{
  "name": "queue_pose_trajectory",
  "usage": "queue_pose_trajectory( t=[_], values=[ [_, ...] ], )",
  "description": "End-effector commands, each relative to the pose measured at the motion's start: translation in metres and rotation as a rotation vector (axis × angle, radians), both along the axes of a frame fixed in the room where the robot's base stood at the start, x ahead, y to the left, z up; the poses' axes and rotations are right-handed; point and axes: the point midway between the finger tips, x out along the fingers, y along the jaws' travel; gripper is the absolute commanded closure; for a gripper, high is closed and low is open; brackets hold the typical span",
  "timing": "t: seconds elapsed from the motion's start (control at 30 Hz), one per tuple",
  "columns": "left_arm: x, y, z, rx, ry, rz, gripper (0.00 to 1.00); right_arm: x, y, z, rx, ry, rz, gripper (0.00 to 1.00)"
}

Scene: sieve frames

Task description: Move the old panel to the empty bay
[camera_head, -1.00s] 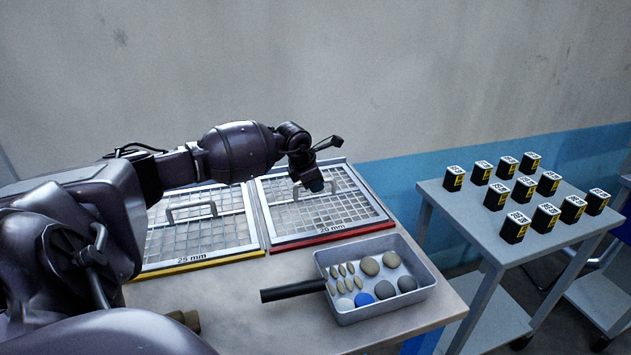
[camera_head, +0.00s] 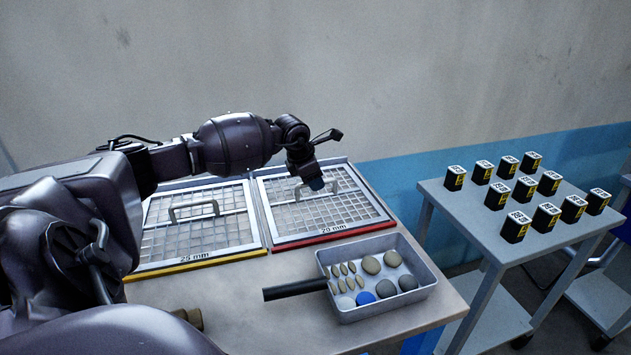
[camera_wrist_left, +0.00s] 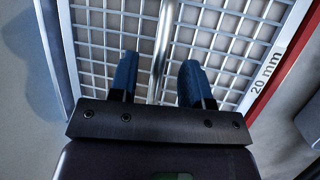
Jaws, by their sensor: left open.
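Two mesh panels with handles lie side by side on the bench: one with a yellow front edge marked 25 mm (camera_head: 165,255), one with a red front edge marked 20 mm (camera_head: 345,219). I cannot tell which is the old panel, and I make out no empty bay. My left gripper (camera_head: 316,185) is open above the 20 mm panel's handle (camera_head: 347,183). In the left wrist view, the handle bar (camera_wrist_left: 165,35) runs between the open fingers of the left gripper (camera_wrist_left: 158,75); they look apart from it. My right gripper is not in view.
A grey tray (camera_head: 386,311) with pebbles and a blue disc sits at the bench's front right. A black rod (camera_head: 293,290) reaches its left side. A grey cart (camera_head: 470,222) with several black labelled blocks stands right. The bench front is partly clear.

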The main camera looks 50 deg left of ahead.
Motion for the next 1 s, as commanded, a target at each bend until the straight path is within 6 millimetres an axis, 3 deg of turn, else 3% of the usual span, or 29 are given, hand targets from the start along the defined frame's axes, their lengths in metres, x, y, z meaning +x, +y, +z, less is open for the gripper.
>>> queue_pose_trajectory(
  t=[0.1, 0.4, 0.6, 1.0],
  values=[
    [-0.010, 0.002, 0.026, 0.003, -0.006, 0.001, 0.56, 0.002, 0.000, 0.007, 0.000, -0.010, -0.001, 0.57],
    [-0.030, 0.002, 0.067, 0.002, -0.005, 0.001, 0.56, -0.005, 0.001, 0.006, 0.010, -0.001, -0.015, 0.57],
    [-0.035, 0.002, 0.077, 0.000, -0.004, 0.001, 0.56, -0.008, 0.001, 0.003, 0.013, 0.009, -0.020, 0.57],
    [-0.035, 0.002, 0.078, 0.000, -0.004, 0.001, 0.56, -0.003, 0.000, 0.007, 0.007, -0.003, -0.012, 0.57]
  ],
)
